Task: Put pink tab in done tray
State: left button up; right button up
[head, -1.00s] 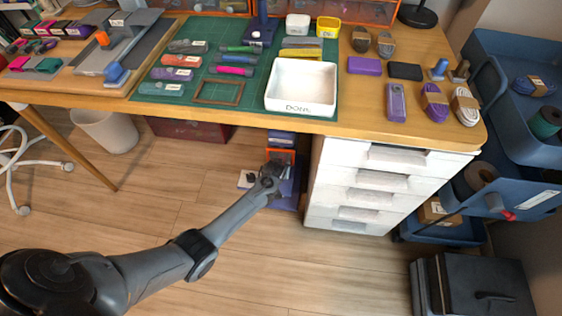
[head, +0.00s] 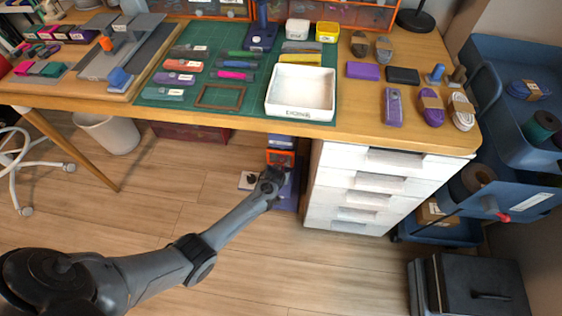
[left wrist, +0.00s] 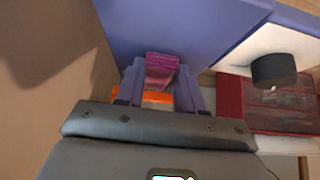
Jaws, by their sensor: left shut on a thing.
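My left gripper (head: 272,178) is low in front of the desk, below the desktop edge, by a blue and orange stack under the desk. In the left wrist view its two fingers (left wrist: 160,85) are shut on a pink-magenta piece, the pink tab (left wrist: 161,65), which sticks out past the fingertips. The tab cannot be made out in the head view. The white done tray (head: 287,113), with a label on its front, sits on the green mat on the desktop, above and to the right of the gripper; it looks empty. My right gripper is not in view.
The desk edge (head: 250,124) lies between the gripper and the tray. White drawers (head: 340,183) stand right of the gripper. A magenta-marked piece (head: 236,75) and other coloured pieces lie on the mat (head: 150,101). A red box (left wrist: 265,107) shows in the left wrist view.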

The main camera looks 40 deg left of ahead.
pick_arm(q)
jog(key=shift+s+d+r+p, duration=0.1)
jog(key=shift+s+d+p, duration=0.4)
jog(key=shift+s+p, duration=0.35)
jog(key=shift+s+d+r+p, duration=0.1)
jog(key=shift+s+d+p, duration=0.4)
jog(key=shift+s+p, duration=0.4)
jog(key=shift+s+d+r+p, duration=0.1)
jog(key=shift+s+d+p, duration=0.4)
jog(key=shift+s+p, duration=0.35)
jog(key=shift+s+d+f+p, duration=0.1)
jog(key=shift+s+d+p, duration=0.35)
jog(key=shift+s, duration=0.35)
jog(key=s+d+r+p, duration=0.2)
jog(key=s+r+p, duration=0.2)
jog(key=p, duration=0.4)
jog(key=shift+s, duration=0.85)
jog(key=shift+d, duration=0.1)
